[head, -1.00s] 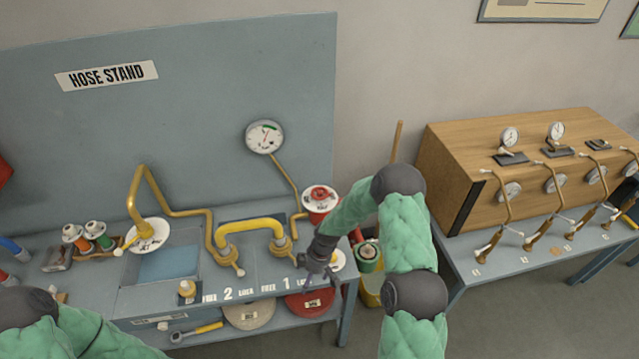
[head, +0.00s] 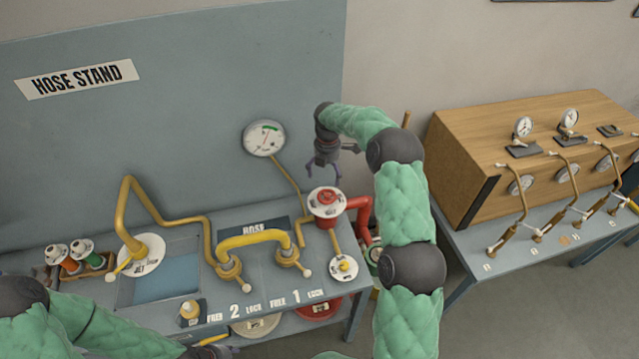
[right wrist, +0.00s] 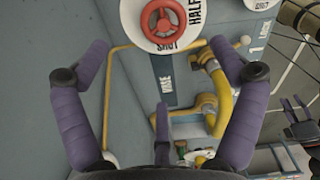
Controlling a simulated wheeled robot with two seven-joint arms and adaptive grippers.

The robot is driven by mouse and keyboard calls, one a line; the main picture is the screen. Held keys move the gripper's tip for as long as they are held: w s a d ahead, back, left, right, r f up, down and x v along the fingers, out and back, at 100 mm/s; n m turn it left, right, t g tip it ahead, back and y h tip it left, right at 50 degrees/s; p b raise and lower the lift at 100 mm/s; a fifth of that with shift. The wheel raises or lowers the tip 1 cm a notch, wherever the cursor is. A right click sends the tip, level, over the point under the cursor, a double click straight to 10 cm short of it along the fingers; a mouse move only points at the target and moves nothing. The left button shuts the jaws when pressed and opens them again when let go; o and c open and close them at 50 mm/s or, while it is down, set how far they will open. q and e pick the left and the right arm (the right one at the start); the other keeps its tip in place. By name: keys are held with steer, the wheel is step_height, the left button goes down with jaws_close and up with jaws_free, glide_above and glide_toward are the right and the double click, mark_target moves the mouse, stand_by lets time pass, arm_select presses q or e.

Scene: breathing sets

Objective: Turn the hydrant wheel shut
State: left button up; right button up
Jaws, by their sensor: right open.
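The red hydrant wheel (head: 325,195) sits on a round white dial plate on top of the red hydrant, at the right end of the hose stand. In the right wrist view the spoked red wheel (right wrist: 163,21) is at the top, with "SHUT" and "HALF" printed on its plate. My right gripper (head: 327,174) hangs just above and behind the wheel in the head view, fingers spread, empty and apart from it. Its purple fingers (right wrist: 160,95) are wide open in the right wrist view. My left gripper (head: 212,351) is partly visible at the bottom edge; its jaws are unclear.
A yellow hose loop (head: 252,238) stands left of the hydrant, and a pressure gauge (head: 263,139) is on the back panel. A small white valve dial (head: 344,268) is in front of the hydrant. A wooden cabinet with gauges (head: 530,140) stands on the right bench.

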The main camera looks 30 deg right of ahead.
mark_target(327, 195)
steer(key=f, duration=0.3)
steer(key=f+p, duration=0.1)
steer(key=f, duration=0.6)
steer(key=shift+s+f, duration=0.25)
steer(key=c, duration=1.2)
